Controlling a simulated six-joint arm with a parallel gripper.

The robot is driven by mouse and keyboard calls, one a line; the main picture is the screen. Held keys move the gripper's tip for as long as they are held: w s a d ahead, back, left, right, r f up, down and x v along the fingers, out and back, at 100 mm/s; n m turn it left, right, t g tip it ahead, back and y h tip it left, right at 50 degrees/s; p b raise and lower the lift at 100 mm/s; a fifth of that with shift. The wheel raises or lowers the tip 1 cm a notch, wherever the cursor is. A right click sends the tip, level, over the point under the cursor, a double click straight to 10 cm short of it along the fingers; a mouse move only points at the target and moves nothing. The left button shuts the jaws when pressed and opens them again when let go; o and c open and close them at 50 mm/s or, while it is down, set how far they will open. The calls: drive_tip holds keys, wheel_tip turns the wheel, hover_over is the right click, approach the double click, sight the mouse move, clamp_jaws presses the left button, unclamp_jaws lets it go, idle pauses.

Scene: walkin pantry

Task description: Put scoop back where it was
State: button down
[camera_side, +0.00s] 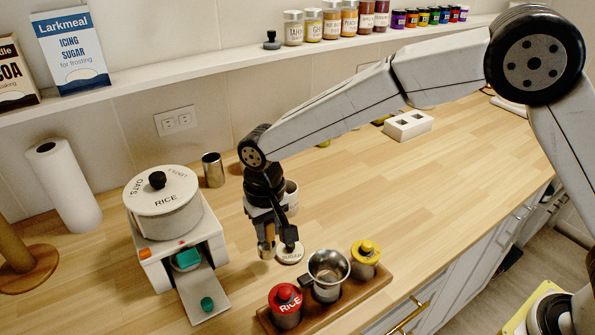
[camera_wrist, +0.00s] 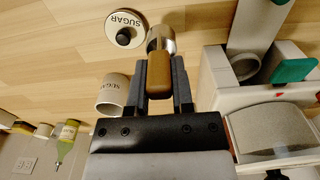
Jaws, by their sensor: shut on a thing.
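My gripper (camera_side: 268,222) is shut on a scoop (camera_side: 266,248) and holds it low over the counter. In the wrist view the scoop's wooden handle (camera_wrist: 159,82) is between my two fingers (camera_wrist: 160,72), and its metal head (camera_wrist: 161,38) points away from my gripper. I cannot tell whether the head touches the counter. A round white SUGAR lid (camera_side: 290,254) with a black knob lies beside the scoop; it also shows in the wrist view (camera_wrist: 124,30). The white sugar canister (camera_wrist: 112,96) stands open behind my gripper, partly hidden in the side view (camera_side: 292,196).
A dispenser marked OATS and RICE (camera_side: 165,215) stands left. A steel cup (camera_side: 213,170) stands behind. Counter right of my gripper is mostly clear.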

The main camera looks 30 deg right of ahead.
sight(269, 255)
drive_tip(key=shift+w+a+f, duration=0.1)
drive_tip(key=shift+w+f, duration=0.15)
drive_tip(key=shift+f, duration=1.6)
drive_tip(key=shift+f, duration=0.1)
drive_tip(key=shift+c, duration=2.4)
unclamp_jaws()
wheel_tip(269, 255, up, 12)
drive_tip(key=shift+s+r, duration=0.1)
drive_tip(key=shift+r, duration=0.05)
